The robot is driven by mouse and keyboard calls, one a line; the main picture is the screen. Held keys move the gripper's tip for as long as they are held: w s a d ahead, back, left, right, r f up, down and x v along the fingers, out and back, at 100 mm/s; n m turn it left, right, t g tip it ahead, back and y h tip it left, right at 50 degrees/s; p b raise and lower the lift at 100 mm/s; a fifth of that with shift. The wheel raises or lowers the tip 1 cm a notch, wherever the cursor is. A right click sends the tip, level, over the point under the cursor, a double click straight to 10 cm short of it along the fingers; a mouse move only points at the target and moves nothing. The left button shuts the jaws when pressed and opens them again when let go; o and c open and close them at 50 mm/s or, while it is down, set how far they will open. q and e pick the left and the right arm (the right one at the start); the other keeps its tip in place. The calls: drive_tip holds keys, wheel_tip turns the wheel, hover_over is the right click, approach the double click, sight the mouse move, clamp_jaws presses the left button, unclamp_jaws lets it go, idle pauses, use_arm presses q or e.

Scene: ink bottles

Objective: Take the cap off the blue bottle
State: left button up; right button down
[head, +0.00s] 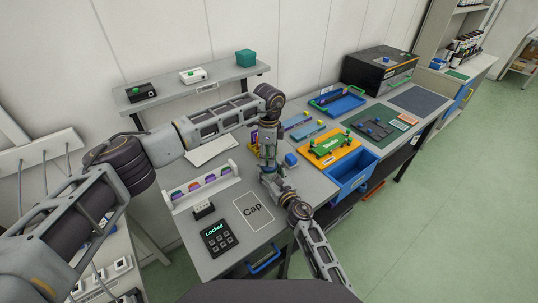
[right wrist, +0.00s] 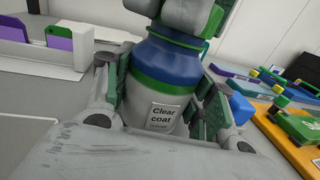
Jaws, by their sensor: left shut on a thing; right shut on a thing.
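In the right wrist view a bottle (right wrist: 172,58) stands upright, with a blue shoulder, a green band and a pale lower body labelled "Clear coat". My right gripper (right wrist: 160,108) is shut around its lower body, one green-padded finger on each side. My left gripper (right wrist: 190,14) is directly above and closed at the bottle's top; the cap is mostly hidden by its fingers. In the head view my left gripper (head: 268,164) points down over the table, just above my right gripper (head: 279,184). The bottle is mostly hidden there between them.
A white outlined square marked "Cap" (head: 254,211) is empty on the table. A black keypad (head: 218,239) reads "Locked". A white rack (head: 203,187) with coloured pieces stands to the left. A blue bin (head: 352,174) and an orange tray (head: 322,158) lie to the right.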

use_arm(q)
drive_tip(key=shift+r, duration=1.2)
idle(1.1)
drive_tip(key=shift+r, duration=1.9)
use_arm(e)
drive_tip(key=shift+c, duration=2.2)
unclamp_jaws()
drive_tip(key=shift+v, duration=6)
